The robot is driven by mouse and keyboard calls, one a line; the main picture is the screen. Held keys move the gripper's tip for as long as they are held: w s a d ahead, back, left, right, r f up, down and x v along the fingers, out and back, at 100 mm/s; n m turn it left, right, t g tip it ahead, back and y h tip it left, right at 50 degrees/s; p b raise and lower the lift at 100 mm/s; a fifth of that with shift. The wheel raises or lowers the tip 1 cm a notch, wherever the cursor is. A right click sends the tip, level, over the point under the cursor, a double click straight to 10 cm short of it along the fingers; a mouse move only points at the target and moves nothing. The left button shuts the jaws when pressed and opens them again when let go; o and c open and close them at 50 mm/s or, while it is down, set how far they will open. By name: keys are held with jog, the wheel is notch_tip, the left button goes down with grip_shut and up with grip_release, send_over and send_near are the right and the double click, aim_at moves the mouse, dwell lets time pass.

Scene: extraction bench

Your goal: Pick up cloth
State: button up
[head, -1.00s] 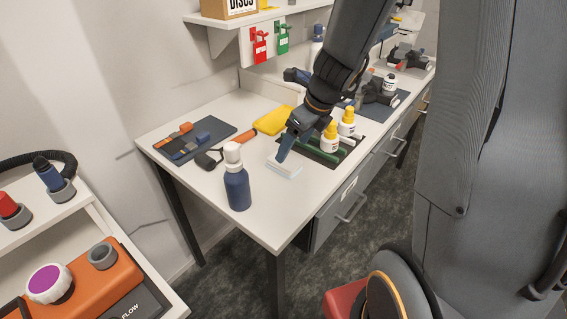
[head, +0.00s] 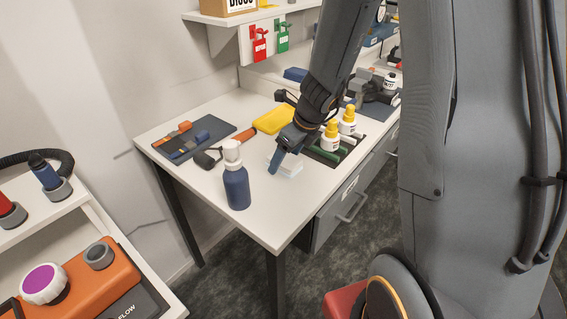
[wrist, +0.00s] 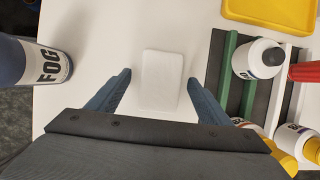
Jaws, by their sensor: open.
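The cloth (wrist: 162,79) is a small white folded pad lying flat on the white bench top. In the head view the cloth (head: 288,168) is partly hidden behind my gripper. My gripper (wrist: 160,82) is open and empty in the wrist view, its two blue fingers on either side of the cloth's near part, with a gap on each side. In the head view my gripper (head: 274,169) points down over the cloth. I cannot tell the exact height of the fingertips above it.
A blue FOG bottle (head: 236,186) stands left of the cloth; it also shows in the wrist view (wrist: 38,62). A dark tray with green strips (wrist: 232,70) and several white bottles is on the right. A yellow tray (head: 273,120) lies behind. Bench front is clear.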

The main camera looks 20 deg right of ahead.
aim_at(286, 159)
jog(key=shift+f, duration=0.25)
dwell(0.3)
jog(key=c, duration=1.1)
jog(key=shift+c, duration=0.2)
notch_tip(286, 159, up, 11)
jog(key=p, duration=0.3)
jog(key=shift+f, duration=0.2)
jog(key=o, duration=0.4)
jog(key=c, duration=0.3)
